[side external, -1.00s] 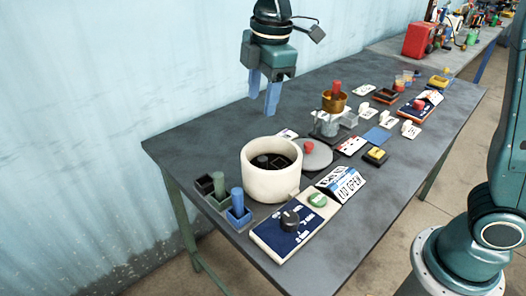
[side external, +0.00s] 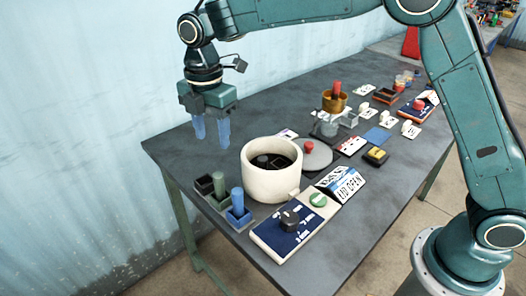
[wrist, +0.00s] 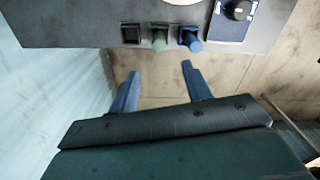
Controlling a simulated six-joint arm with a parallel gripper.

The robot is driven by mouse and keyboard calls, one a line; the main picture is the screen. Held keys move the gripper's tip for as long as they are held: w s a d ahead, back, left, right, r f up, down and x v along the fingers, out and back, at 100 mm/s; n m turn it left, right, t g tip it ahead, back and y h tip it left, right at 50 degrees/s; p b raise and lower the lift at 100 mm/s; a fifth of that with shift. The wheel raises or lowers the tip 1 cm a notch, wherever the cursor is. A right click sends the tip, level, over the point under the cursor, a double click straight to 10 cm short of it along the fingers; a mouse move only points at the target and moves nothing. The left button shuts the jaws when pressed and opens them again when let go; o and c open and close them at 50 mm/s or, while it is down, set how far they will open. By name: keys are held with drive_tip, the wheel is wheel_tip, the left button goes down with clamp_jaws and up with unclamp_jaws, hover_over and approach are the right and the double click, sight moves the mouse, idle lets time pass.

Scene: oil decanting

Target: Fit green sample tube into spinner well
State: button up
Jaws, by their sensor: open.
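The green sample tube (side external: 219,186) stands upright in a small holder at the table's front left corner. It also shows in the wrist view (wrist: 159,40). The spinner (side external: 271,183) is a round cream pot with an open top; its dark inside holds square wells (side external: 268,161), small in the picture. Its lid (side external: 315,154) with a red knob lies beside it. My gripper (side external: 211,147) is open and empty, in the air above and behind the tube holders. In the wrist view my gripper (wrist: 158,78) has its two blue fingers spread, with the green tube ahead of them.
A blue tube (side external: 237,200) stands right of the green one, and an empty dark holder (side external: 204,184) stands left. A control panel (side external: 290,230) with a dark knob and green button lies in front of the pot. A LID OPEN sign (side external: 343,184) stands beside it.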

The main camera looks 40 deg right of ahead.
sight(218, 174)
drive_tip(key=shift+f, duration=3.95)
drive_tip(key=shift+f, duration=0.1)
drive_tip(key=shift+f, duration=2.5)
clamp_jaws()
